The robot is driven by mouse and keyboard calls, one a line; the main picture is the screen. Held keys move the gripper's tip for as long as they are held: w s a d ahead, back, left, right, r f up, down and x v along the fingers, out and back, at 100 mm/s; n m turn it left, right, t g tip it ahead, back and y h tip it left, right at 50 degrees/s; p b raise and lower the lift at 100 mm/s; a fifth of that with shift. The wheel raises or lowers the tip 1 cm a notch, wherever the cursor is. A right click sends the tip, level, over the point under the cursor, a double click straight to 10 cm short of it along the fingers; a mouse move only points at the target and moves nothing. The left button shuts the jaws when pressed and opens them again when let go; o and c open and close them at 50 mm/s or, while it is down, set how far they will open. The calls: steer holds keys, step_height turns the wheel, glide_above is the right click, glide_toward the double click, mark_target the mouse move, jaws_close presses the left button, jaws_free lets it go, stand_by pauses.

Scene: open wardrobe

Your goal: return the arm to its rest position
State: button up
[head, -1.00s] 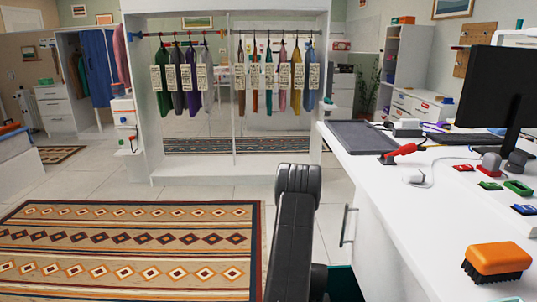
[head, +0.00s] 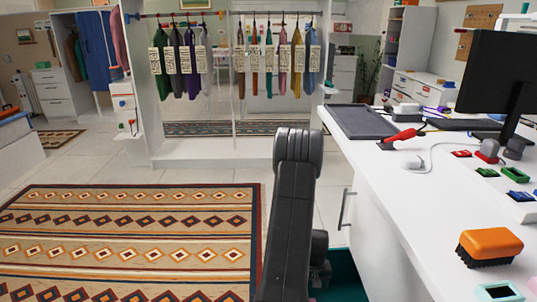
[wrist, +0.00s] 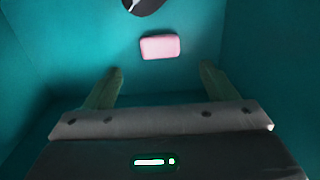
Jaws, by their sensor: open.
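My gripper (wrist: 161,68) shows in the wrist view with its two pale green fingers wide apart and nothing between them. It points into a dim teal-walled space. A pink block-like item (wrist: 160,47) lies beyond the fingertips, apart from them. Part of a dark item (wrist: 146,4) shows at the top edge. In the head view my black arm (head: 290,215) stands up at the lower middle, in front of the rug's right edge. The gripper itself is not visible there.
A white desk (head: 385,190) with a monitor (head: 495,80), red-handled tool (head: 401,138) and orange brush (head: 489,245) stands right of my arm. A teal surface (head: 345,280) shows below it. The open wardrobe (head: 215,152) with hanging clothes is ahead. The patterned rug (head: 125,240) is clear.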

step_height(320, 180, down, 8)
steer(key=shift+r+b, duration=0.25)
steer(key=shift+b, duration=0.45)
step_height(320, 180, up, 23)
steer(key=p, duration=1.5)
steer(key=shift+r, duration=0.2)
